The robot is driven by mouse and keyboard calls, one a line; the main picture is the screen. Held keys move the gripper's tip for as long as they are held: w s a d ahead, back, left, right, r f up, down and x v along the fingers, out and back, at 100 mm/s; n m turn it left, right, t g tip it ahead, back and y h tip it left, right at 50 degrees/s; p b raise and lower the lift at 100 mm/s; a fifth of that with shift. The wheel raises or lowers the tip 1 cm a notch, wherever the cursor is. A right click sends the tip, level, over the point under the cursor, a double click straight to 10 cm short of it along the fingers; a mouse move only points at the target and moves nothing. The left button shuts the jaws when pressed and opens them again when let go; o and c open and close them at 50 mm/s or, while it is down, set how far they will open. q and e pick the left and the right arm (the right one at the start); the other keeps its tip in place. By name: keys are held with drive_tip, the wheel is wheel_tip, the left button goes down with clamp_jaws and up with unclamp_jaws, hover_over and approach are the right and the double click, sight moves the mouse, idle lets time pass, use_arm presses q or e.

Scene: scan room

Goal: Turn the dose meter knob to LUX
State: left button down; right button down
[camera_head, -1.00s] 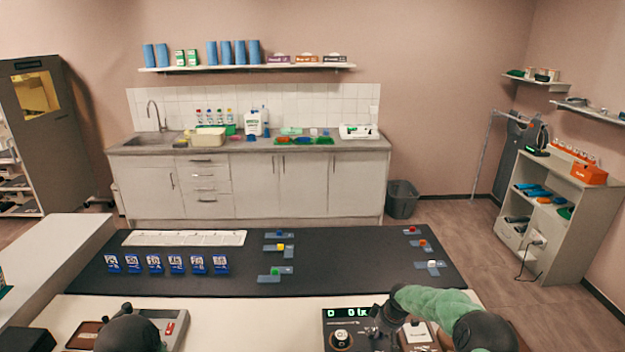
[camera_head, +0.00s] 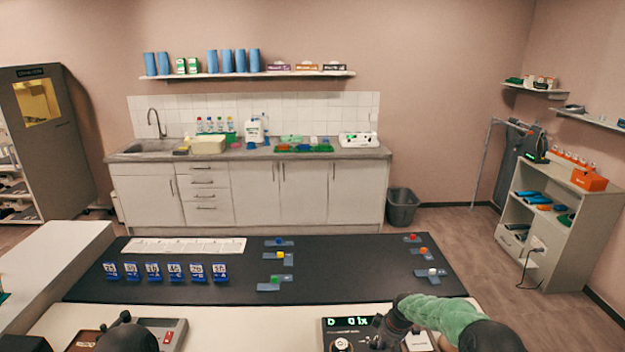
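The dose meter (camera_head: 350,323) is a dark box with a green lit display at the bottom centre-right, cut by the lower edge of the view. A white round knob (camera_head: 341,343) shows on its left part. My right gripper (camera_head: 378,343) is over the meter's right part, to the right of that knob, and points down. Its fingertips are too dark and small to read. My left arm (camera_head: 125,336) shows at the bottom left, in front of a device with a red switch. Its gripper is not clearly visible.
A black mat (camera_head: 330,273) covers the table beyond the meter. Blue numbered cards (camera_head: 165,271) stand in a row on it, near a white strip (camera_head: 184,246). Small grey blocks with coloured tops (camera_head: 268,285) lie on the mat. A white card lies right of my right gripper.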

drive_tip(key=v, duration=0.2)
drive_tip(key=p+v, duration=0.1)
drive_tip(key=w+p+v, duration=0.1)
drive_tip(key=v, duration=0.1)
drive_tip(key=shift+a+r, duration=0.3)
drive_tip(key=shift+r, duration=0.2)
